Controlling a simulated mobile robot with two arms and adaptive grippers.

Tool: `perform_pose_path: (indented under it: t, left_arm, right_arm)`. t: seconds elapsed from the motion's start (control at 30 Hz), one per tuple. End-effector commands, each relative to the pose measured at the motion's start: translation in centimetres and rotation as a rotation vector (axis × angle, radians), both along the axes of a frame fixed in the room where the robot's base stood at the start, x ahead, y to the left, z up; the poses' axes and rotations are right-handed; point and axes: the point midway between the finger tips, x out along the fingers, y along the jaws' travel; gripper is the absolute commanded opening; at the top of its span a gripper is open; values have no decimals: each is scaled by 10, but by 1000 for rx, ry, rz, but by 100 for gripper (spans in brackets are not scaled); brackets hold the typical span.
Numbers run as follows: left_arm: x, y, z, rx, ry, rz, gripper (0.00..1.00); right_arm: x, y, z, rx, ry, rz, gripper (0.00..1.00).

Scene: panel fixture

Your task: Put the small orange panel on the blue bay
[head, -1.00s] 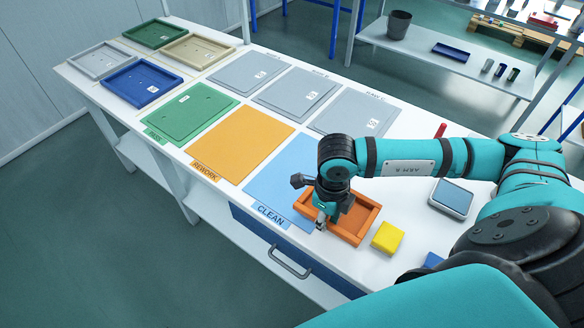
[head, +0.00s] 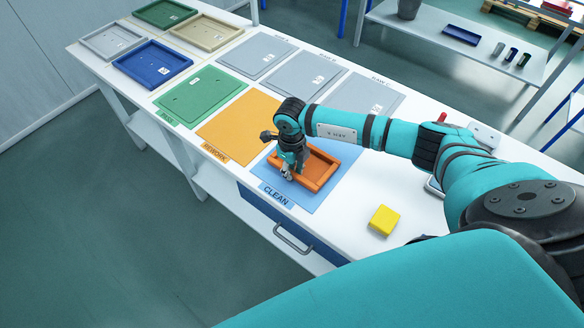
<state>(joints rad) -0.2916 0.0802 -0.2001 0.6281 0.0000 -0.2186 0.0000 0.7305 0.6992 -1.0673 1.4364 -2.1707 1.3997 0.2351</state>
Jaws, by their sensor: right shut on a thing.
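The small orange panel (head: 322,168), a shallow tray-like piece with a raised rim, is over the blue bay (head: 318,198) labelled CLEAN. Blue surface shows around its front and left sides. My right gripper (head: 288,174) is shut on the panel's left rim and points down. I cannot tell whether the panel touches the bay or is held just above it. My right wrist and forearm hide part of the bay's far side. My left gripper is not in view.
An orange REWORK bay (head: 240,127) and a green panel (head: 201,93) lie to the left. Grey panels (head: 307,78) lie behind. A yellow block (head: 383,220) sits on the white table at right. Several framed panels, one blue (head: 152,64), stand at the far left.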

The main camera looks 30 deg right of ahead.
Motion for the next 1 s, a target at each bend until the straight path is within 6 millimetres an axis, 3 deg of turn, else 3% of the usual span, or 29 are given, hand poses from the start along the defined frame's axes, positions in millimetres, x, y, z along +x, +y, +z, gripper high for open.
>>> perform_pose_path:
  t: [0.27,0.3,0.47,0.77,1.0]
  left_arm:
    - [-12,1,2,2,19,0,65]
    - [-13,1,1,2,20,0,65]
    - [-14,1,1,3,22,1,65]
    - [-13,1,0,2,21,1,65]
    - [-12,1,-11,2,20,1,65]
  right_arm:
    - [0,0,-6,1,-3,-1,0]
    - [0,0,-7,1,-2,-1,20]
    - [0,0,-7,0,-1,-1,39]
    - [0,0,-4,0,-2,-1,39]
    - [2,0,30,0,-8,1,39]
